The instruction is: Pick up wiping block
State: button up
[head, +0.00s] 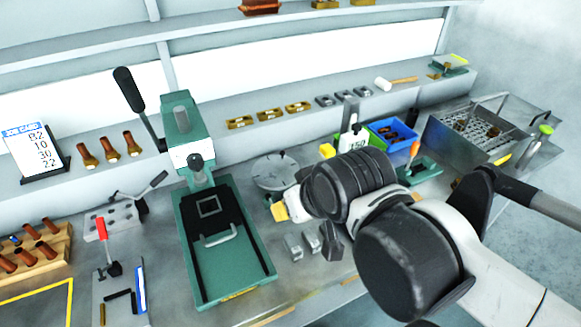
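I cannot tell for certain which object is the wiping block. A small yellow piece (281,211) with a pale part beside it shows at the left edge of my arm, above the bench; the arm hides what it joins. My arm reaches in from the lower right over the bench. A dark tip, likely part of my gripper (331,243), shows below the large black joint. The fingers are mostly hidden, so I cannot see whether they are open or hold anything.
A green press (232,238) with a black lever stands left of my arm. Small grey blocks (293,247) lie near the dark tip. A blue bin (393,134), a white bottle (352,142) and a mesh basket (475,130) stand behind and right. A round plate (275,171) lies behind.

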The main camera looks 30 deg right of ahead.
aim_at(326, 151)
jog(key=l+u, duration=0.15)
jog(key=l, duration=0.45)
jog(key=l+u, duration=0.15)
jog(key=l, duration=0.45)
jog(key=k+l+u, duration=0.15)
jog(key=l, duration=0.45)
jog(key=l+u, duration=0.15)
jog(key=l, duration=0.45)
